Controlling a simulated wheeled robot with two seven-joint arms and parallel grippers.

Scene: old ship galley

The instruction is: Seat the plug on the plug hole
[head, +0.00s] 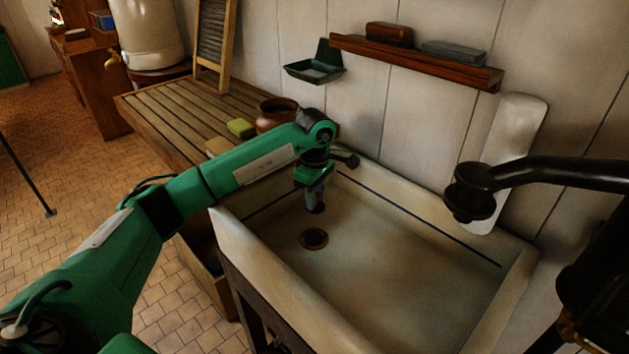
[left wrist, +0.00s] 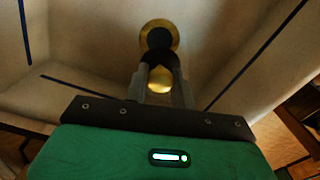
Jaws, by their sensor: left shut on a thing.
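My left gripper (head: 314,197) points down over the left part of the pale sink (head: 410,270). It is shut on the plug, whose dark lower part (head: 316,209) shows just under the fingers. In the left wrist view a brass-coloured piece of the plug (left wrist: 160,78) shows between the fingers of the gripper (left wrist: 160,70). The plug hole (head: 314,239), a brass ring with a dark middle, lies in the sink floor below the plug, with a gap between them in the head view. In the left wrist view the ring (left wrist: 158,25) is partly hidden behind the dark fingertips and plug. My right gripper is out of view.
A black pump spout (head: 540,170) reaches over the sink's right side. A slatted wooden drainboard (head: 170,110) with a brown pot (head: 276,113) and green sponge (head: 240,128) adjoins the left. A wooden shelf (head: 415,63) and green soap dish (head: 315,70) hang above.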

